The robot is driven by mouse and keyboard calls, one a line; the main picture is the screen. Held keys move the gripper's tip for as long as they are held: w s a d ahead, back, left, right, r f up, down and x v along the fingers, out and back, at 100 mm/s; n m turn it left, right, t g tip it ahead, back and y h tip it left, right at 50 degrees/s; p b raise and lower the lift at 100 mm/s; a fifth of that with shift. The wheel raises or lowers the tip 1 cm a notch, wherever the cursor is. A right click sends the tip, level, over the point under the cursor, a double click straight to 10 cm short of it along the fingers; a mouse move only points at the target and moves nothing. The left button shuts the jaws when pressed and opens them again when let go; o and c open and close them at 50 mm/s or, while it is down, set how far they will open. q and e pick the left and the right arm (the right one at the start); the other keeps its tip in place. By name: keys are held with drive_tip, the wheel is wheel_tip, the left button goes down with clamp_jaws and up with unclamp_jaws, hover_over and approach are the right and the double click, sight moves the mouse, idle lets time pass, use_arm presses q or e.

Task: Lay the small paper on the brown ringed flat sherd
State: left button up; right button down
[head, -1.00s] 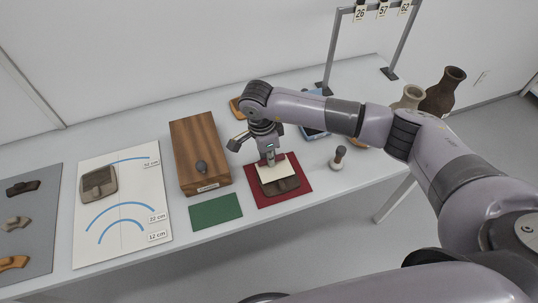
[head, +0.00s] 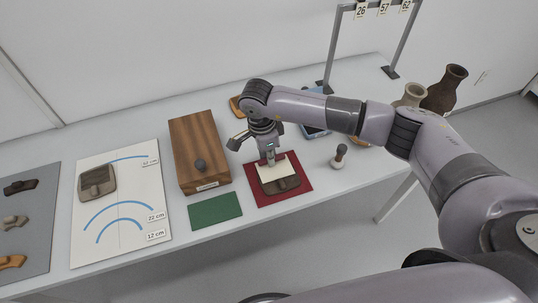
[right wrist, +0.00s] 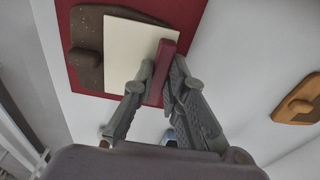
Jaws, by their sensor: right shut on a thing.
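The small cream paper (head: 271,173) is over the brown sherd (head: 285,185), covering part of it. In the right wrist view the paper (right wrist: 130,55) lies flat across the sherd (right wrist: 87,68), whose brown end and knob show beside it. I cannot tell whether the paper touches the sherd all over. My right gripper (head: 269,158) is above the far edge of the paper. In the right wrist view its fingers (right wrist: 160,80) are shut on a dark red bar (right wrist: 163,62) at the paper's edge. My left gripper is not in view.
The sherd lies on a red mat (head: 303,172). A green mat (head: 215,210), a wooden block (head: 195,140) with a dark knob, and a white arc chart (head: 85,235) with a sherd lie to the left. A knobbed stamp (head: 339,157) stands to the right.

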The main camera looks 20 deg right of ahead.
drive_tip(key=c, duration=1.5)
unclamp_jaws()
drive_tip(key=shift+c, duration=0.2)
drive_tip(key=shift+o, duration=0.6)
drive_tip(key=o, duration=0.4)
drive_tip(key=shift+c, duration=0.2)
drive_tip(key=shift+r, duration=0.1)
drive_tip(key=shift+r+p, duration=1.9)
drive_tip(key=shift+r, duration=1.55)
drive_tip(key=shift+s+f, duration=0.1)
